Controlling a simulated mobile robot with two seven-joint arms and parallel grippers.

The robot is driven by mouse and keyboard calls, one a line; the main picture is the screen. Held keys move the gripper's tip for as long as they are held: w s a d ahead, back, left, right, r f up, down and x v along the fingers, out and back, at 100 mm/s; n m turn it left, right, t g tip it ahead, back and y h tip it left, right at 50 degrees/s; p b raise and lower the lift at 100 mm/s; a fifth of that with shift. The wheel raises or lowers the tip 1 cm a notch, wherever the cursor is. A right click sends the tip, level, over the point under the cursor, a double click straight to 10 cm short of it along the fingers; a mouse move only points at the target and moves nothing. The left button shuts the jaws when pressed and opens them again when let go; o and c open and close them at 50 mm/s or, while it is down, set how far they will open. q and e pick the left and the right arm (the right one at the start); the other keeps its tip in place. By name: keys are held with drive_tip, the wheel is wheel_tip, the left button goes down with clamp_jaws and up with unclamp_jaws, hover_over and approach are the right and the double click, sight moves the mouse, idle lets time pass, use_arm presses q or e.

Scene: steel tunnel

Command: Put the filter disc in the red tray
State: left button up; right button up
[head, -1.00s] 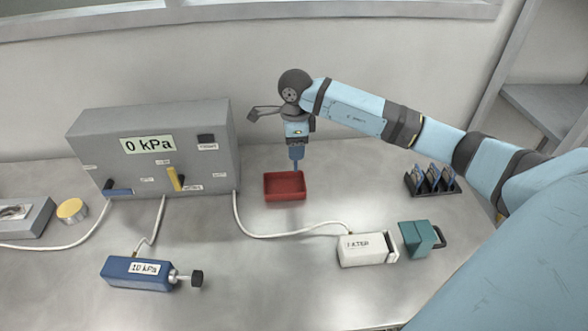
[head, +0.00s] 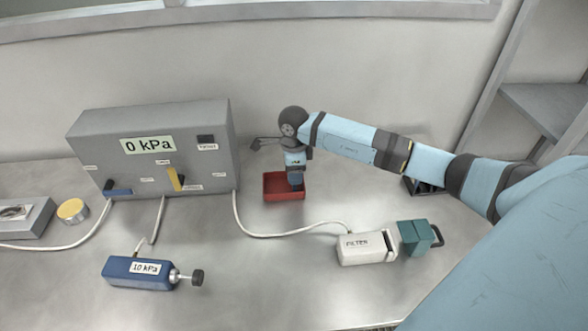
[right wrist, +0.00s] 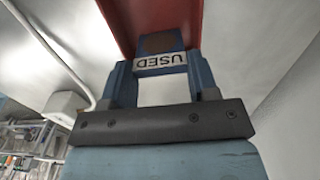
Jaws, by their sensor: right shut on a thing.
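The red tray (head: 270,189) stands on the bench to the right of the grey pressure box. My right gripper (head: 296,183) points down low over its right half. In the right wrist view, my right gripper (right wrist: 160,64) is shut on a flat brown, blue-edged piece with an upside-down USED label, which I take as the filter disc (right wrist: 160,43). Red tray surface (right wrist: 120,18) shows beyond it. I cannot tell whether the disc touches the tray floor. The disc is hidden in the head view. My left gripper is not in view.
A white FILTER housing (head: 365,248) with a hose and a teal block (head: 418,238) stand front right. A dark rack (head: 425,187) is partly behind my arm. The grey box (head: 150,150) reads 0 kPa. A blue 10 kPa cylinder (head: 138,273) lies front left. The bench front centre is clear.

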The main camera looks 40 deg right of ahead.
drive_tip(key=o, duration=0.9)
drive_tip(key=shift+f, duration=0.15)
drive_tip(key=shift+r, duration=0.2)
wheel_tip(320, 180, up, 12)
drive_tip(key=b, duration=0.1)
